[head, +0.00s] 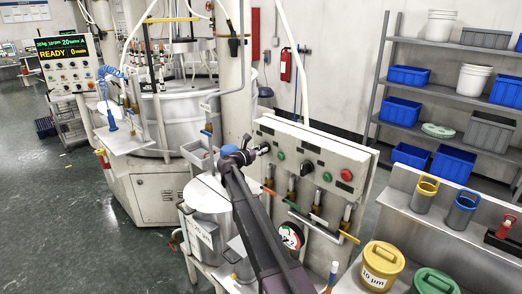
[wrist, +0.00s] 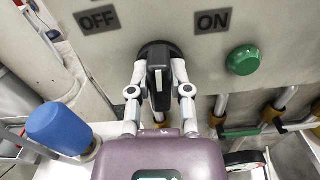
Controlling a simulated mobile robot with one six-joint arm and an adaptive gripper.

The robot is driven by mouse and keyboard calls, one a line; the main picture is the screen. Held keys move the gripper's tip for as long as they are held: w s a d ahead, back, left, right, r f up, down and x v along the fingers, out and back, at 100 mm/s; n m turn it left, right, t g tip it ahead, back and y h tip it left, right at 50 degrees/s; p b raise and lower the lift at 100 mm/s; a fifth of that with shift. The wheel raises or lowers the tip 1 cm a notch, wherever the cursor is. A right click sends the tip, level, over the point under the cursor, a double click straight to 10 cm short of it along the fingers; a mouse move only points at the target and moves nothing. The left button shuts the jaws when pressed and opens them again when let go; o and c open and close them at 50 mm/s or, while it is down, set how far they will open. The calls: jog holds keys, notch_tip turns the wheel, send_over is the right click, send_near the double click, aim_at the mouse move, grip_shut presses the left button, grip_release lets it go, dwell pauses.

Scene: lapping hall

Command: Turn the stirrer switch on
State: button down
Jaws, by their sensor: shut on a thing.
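A black rotary switch (wrist: 158,72) with a white line on its handle sits on the pale control panel, below and between an OFF label (wrist: 98,19) and an ON label (wrist: 213,20). Its handle stands about upright in the wrist view. My gripper (wrist: 159,84) has one finger on each side of the handle and is shut on it. In the head view my gripper (head: 262,149) is at the upper left of the panel (head: 330,160) and hides most of this switch. I cannot read a stirrer label.
A green button (wrist: 243,60) is right of the switch. A second black knob (head: 308,168) and a red button (head: 346,174) are farther right on the panel. Valves and pipes (head: 316,205) run below. A blue-capped item (wrist: 58,127) is at lower left in the wrist view.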

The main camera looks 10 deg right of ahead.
jog(key=m, duration=0.5)
jog(key=shift+s+d+m, duration=0.1)
jog(key=shift+m, duration=0.3)
jog(key=m, duration=0.4)
jog(key=shift+f+m, duration=0.1)
jog(key=shift+m, duration=0.3)
jog(key=c, duration=0.6)
grip_release()
jog(key=shift+d, duration=0.1)
jog(key=shift+o, duration=0.2)
jog(key=shift+s, duration=0.15)
jog(key=v, duration=1.2)
